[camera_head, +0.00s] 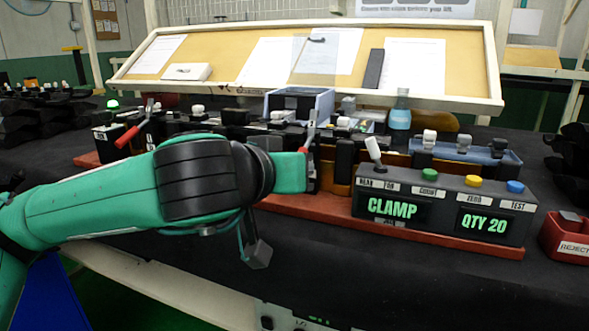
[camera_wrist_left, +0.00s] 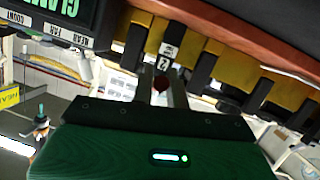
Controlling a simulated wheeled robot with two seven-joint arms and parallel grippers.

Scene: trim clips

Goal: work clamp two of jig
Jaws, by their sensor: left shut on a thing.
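My left arm reaches across the front of the jig on its red-brown base (camera_head: 440,243). In the left wrist view my left gripper (camera_wrist_left: 161,88) is shut on the small red handle (camera_wrist_left: 162,82) of a clamp beside a label reading 2. In the head view the clamp's metal lever (camera_head: 312,120) stands upright just beyond the wrist, and most of the fingers are hidden. Another clamp with a red handle (camera_head: 127,137) leans to the left at the jig's left end. My right gripper is not in view.
A control box (camera_head: 445,205) reads CLAMP and QTY 20, with a white-tipped lever and green, yellow and blue buttons. A red REJECT bin (camera_head: 566,238) stands at the right. A tilted board (camera_head: 225,68) with papers is behind. The dark front table (camera_head: 440,285) is clear.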

